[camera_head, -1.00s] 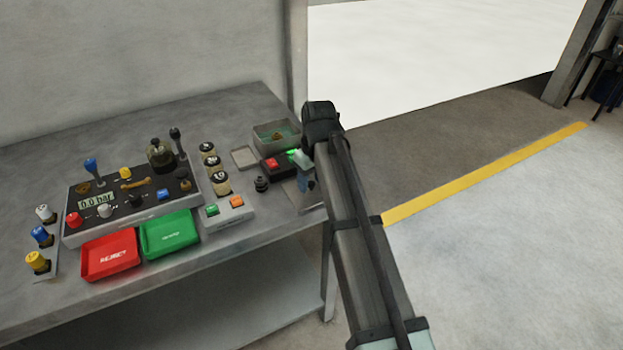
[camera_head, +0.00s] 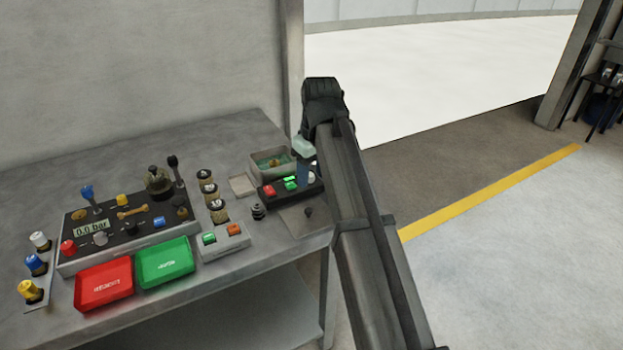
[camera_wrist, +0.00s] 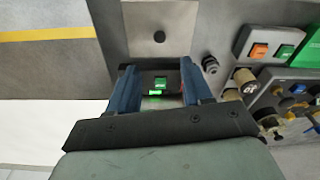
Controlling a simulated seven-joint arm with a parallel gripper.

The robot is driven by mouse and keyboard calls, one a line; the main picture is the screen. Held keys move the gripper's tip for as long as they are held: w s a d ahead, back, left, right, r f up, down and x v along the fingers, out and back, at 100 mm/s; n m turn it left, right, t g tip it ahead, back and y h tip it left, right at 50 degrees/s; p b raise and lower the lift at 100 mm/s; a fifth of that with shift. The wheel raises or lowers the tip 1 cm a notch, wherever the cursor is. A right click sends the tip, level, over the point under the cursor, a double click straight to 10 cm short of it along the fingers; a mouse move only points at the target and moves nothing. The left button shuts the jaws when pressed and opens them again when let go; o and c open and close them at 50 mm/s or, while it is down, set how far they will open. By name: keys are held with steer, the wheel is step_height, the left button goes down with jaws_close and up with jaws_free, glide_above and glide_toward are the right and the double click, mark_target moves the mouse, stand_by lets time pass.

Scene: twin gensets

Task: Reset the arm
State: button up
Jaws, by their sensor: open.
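My gripper (camera_wrist: 160,78) is open and empty, its two blue fingers apart in the wrist view. Between the fingers, green buttons (camera_wrist: 160,84) of a black button box show below. In the head view my arm reaches from the lower right to the bench's right end. There a blue finger of my gripper (camera_head: 303,174) shows in front of the black button box (camera_head: 277,196), with the rest mostly hidden by my forearm. Whether the fingers touch the box cannot be told.
The bench (camera_head: 150,135) carries a black control panel (camera_head: 118,244), a red tray (camera_head: 103,283), a green tray (camera_head: 165,262), a white two-button box (camera_head: 222,241) and a grey open bin (camera_head: 272,162). A plate with a black knob (camera_wrist: 159,37) lies near my gripper. Floor right of the bench is clear.

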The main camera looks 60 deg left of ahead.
stand_by(0.6)
